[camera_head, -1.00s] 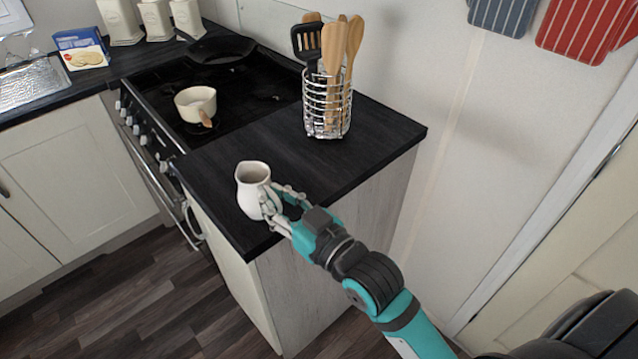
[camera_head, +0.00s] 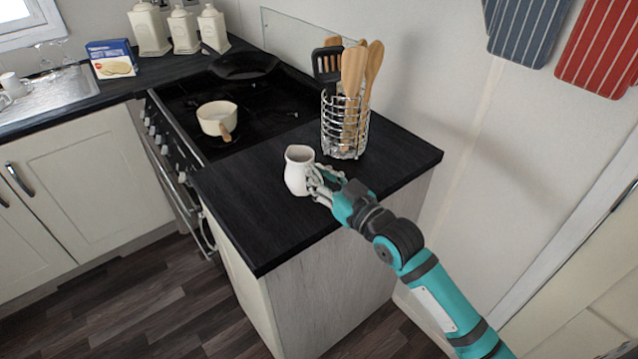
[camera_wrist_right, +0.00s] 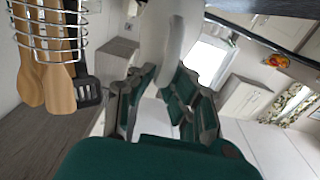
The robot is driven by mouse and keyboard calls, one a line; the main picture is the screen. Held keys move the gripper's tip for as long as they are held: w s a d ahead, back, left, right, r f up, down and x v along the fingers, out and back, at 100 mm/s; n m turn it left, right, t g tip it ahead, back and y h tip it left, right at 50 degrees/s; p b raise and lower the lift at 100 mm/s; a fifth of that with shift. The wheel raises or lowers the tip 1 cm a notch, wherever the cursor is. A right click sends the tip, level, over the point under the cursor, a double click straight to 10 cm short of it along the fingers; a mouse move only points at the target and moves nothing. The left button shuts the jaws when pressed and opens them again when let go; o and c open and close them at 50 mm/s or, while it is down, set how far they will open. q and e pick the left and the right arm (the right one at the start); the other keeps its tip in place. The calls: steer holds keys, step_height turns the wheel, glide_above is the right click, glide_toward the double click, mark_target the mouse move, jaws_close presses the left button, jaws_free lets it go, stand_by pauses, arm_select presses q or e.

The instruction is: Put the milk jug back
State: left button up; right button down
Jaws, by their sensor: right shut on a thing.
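The small white milk jug (camera_head: 299,168) is upright over the dark counter end (camera_head: 262,222), in front of the wire utensil holder. My right gripper (camera_head: 321,184) is shut on the jug's right side, where its fingers cover the handle area. I cannot tell whether the jug's base touches the counter. In the right wrist view the jug (camera_wrist_right: 170,35) shows as a pale shape at the top, between the fingers of the gripper (camera_wrist_right: 160,95). My left gripper is not in view.
The wire utensil holder (camera_head: 345,142) with wooden utensils stands behind the jug. The black hob (camera_head: 265,103) holds a cream saucepan (camera_head: 217,118) and a dark frying pan (camera_head: 245,65). Cream canisters (camera_head: 183,30) and a blue box (camera_head: 112,60) stand farther back. The counter's front corner is clear.

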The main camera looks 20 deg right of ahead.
steer(key=shift+w+d, duration=0.15)
steer(key=shift+w, duration=0.15)
steer(key=shift+f, duration=0.35)
step_height(320, 180, down, 3)
steer(key=shift+r, duration=0.2)
steer(key=shift+f, duration=0.1)
steer(key=shift+f, duration=0.1)
steer(key=c, duration=1.3)
jaws_free()
steer(key=shift+c, duration=0.2)
